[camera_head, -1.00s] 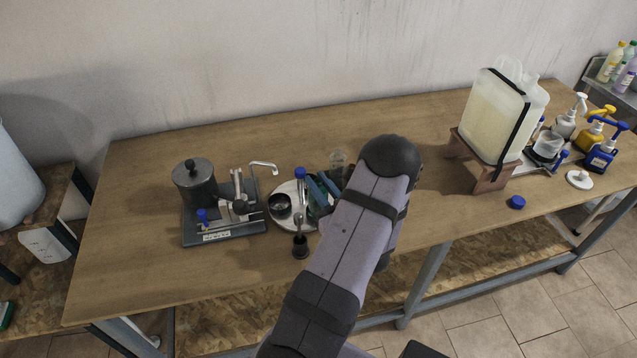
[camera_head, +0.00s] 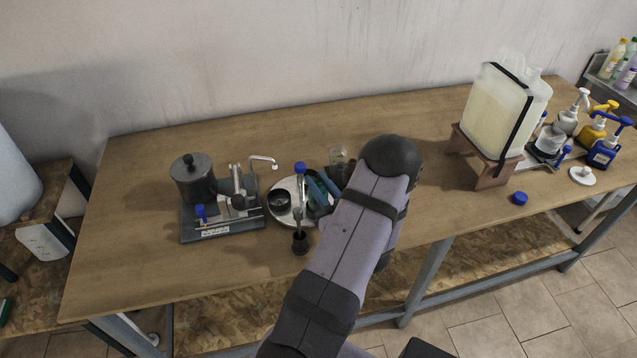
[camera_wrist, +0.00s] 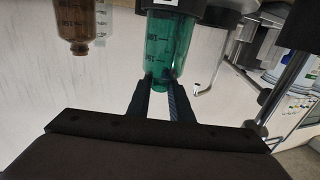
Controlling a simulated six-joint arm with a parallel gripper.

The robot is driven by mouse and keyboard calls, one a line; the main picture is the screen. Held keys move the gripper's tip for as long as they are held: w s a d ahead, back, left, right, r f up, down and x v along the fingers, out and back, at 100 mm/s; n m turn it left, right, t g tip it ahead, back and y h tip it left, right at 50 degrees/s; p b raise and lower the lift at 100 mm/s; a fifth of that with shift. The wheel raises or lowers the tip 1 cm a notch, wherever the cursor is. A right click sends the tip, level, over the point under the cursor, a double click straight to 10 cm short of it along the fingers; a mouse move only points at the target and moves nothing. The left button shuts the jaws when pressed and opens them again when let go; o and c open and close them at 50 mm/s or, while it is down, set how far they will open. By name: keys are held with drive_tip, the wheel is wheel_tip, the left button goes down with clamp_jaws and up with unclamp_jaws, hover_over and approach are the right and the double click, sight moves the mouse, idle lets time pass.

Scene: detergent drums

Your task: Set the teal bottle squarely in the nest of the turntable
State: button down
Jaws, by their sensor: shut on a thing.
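The teal bottle (camera_wrist: 168,45) shows in the wrist view, translucent green with dark scale marks; its top end is cut off or hidden by dark parts. My gripper (camera_wrist: 162,78) is shut on it at the lower part of that picture. In the head view the teal bottle (camera_head: 317,205) is a small patch by the round pale turntable (camera_head: 286,187), mostly behind my arm. A dark round cup (camera_head: 279,200) sits on the turntable's left side. I cannot tell which part is the nest, nor whether the bottle touches the turntable.
A dark pot (camera_head: 193,178) with a bent spout is to the left, and a clear jar (camera_head: 339,160) behind. A brown bottle (camera_wrist: 78,28) shows in the wrist view. The table's left front is clear.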

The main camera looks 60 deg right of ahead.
drive_tip(key=c, duration=1.5)
unclamp_jaws()
drive_tip(key=shift+s+a+f+b, duration=0.1)
drive_tip(key=shift+s+a+b, duration=0.25)
drive_tip(key=shift+s, duration=0.2)
drive_tip(key=b+v, duration=0.2)
drive_tip(key=v, duration=0.2)
drive_tip(key=shift+s, duration=0.25)
drive_tip(key=shift+v, duration=0.85)
drive_tip(key=shift+w+a, duration=0.1)
drive_tip(key=shift+w, duration=0.05)
